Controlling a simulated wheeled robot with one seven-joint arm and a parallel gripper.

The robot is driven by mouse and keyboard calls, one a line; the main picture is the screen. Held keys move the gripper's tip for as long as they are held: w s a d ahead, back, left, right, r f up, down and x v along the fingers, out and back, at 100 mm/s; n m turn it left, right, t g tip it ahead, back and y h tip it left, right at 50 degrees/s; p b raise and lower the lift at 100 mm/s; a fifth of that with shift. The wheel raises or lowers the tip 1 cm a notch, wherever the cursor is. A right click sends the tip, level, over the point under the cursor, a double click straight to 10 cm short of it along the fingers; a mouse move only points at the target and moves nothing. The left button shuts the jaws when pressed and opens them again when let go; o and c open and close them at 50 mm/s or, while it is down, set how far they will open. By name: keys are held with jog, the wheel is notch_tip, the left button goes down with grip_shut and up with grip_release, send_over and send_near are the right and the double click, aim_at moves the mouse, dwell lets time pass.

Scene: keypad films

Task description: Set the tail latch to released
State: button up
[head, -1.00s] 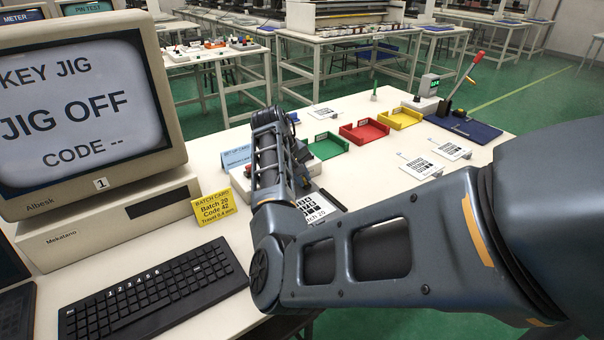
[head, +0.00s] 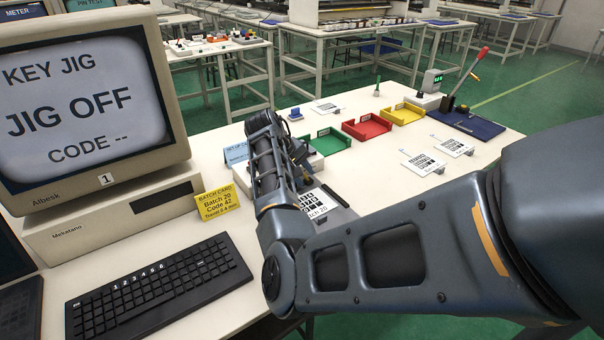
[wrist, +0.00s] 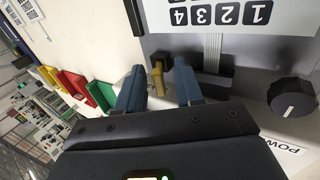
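In the wrist view my gripper (wrist: 160,66) is open, its two dark blue fingers apart. A small yellow lever (wrist: 158,80) with a dark block at its top shows in the gap between the fingers; I cannot tell whether either finger touches it. It sits at the left end of a dark connector bar (wrist: 212,82), apparently the tail latch. A pale ribbon tail (wrist: 213,52) runs from the keypad film (wrist: 235,14) down to this bar. Whether the latch is locked or released is not clear. In the head view my arm hides most of the jig and the fingertips.
A black knob (wrist: 292,96) marked POWER is right of the bar. The monitor (head: 80,100) reads JIG OFF, CODE --. A yellow batch card (head: 217,201) stands by it. Green (head: 326,143), red (head: 367,128) and yellow (head: 403,114) trays lie beyond my arm.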

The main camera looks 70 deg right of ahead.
jog(key=v, duration=0.7)
jog(key=shift+w+r, duration=0.15)
jog(key=shift+r, duration=0.2)
jog(key=shift+a, duration=0.15)
